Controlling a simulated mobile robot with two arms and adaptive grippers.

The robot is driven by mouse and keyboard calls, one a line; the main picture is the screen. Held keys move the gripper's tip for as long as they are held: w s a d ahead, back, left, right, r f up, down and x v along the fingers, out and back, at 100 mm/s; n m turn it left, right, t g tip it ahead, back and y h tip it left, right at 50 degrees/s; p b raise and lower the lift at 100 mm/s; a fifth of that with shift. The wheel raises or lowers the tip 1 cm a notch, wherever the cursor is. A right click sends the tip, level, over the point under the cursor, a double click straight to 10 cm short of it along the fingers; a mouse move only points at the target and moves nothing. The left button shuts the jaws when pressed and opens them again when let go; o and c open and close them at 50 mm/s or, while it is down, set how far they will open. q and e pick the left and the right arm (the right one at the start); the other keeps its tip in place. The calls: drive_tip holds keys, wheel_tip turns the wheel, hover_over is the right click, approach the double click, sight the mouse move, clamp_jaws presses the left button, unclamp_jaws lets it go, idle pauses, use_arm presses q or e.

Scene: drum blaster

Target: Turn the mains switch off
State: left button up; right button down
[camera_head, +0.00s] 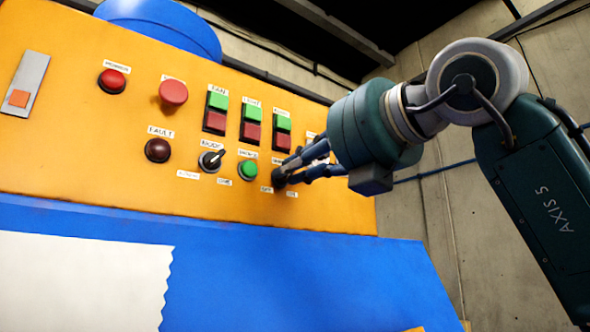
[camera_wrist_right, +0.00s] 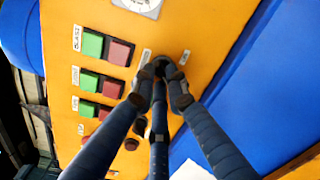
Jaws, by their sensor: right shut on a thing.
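The mains switch (camera_head: 279,178) is a dark rotary knob low at the right end of the orange control panel, with small labels around it. My right gripper (camera_head: 287,172) reaches in from the right, its fingers closed around the knob and hiding most of it. In the right wrist view the fingers of my right gripper (camera_wrist_right: 165,82) meet at the black knob (camera_wrist_right: 170,66) against the panel. The knob's exact pointing direction is hidden by the fingers. My left gripper is not in view.
Left of the mains switch are a green button (camera_head: 248,169), a mode selector (camera_head: 211,159) and a dark red fault lamp (camera_head: 158,150). Several green-and-red button pairs (camera_head: 251,121) sit above. A red mushroom button (camera_head: 173,92) sticks out. A blue surface (camera_head: 290,265) lies below the panel.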

drive_tip(key=shift+r, duration=0.1)
drive_tip(key=c, duration=1.8)
unclamp_jaws()
drive_tip(key=shift+d, duration=0.1)
drive_tip(key=shift+o, duration=0.3)
drive_tip(key=v, duration=1.2)
